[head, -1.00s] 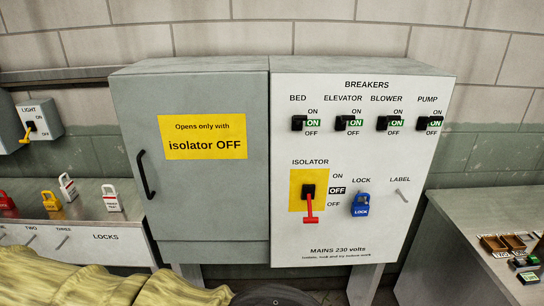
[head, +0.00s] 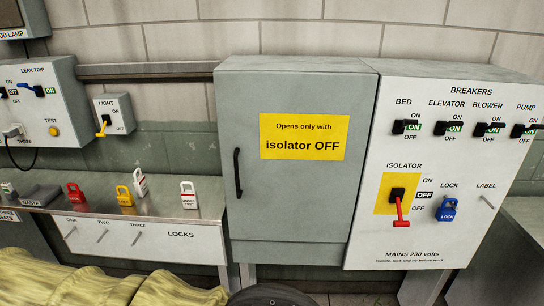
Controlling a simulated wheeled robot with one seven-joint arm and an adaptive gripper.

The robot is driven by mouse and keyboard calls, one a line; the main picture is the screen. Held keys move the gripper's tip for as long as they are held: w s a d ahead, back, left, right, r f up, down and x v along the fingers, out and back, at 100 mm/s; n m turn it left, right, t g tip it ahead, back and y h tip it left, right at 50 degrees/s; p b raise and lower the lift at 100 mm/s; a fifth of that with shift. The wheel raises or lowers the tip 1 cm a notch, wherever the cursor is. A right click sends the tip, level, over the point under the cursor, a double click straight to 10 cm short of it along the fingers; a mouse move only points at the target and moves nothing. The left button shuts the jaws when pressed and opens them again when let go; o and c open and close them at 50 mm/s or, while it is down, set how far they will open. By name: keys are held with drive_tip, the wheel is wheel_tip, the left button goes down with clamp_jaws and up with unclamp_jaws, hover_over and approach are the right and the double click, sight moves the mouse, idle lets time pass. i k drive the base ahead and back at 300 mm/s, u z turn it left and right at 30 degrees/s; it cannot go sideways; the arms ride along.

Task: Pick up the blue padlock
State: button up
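The blue padlock (head: 447,209) hangs at the spot marked LOCK on the white breaker panel (head: 430,235), right of the isolator switch. My gripper is not in view. Yellow-green ribbed sleeve shapes fill the lower left, and a dark round shape shows at the bottom middle.
A grey cabinet door (head: 300,200) with a yellow sign adjoins the panel. A leak-trip box (head: 45,105) and light switch box (head: 115,116) are on the wall.

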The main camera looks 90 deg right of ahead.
sight(444, 213)
drive_tip(key=u, duration=0.05)
drive_tip(key=i, duration=1.85)
drive_tip(key=z, duration=4.75)
drive_tip(key=i, duration=1.7)
drive_tip(key=z, duration=0.05)
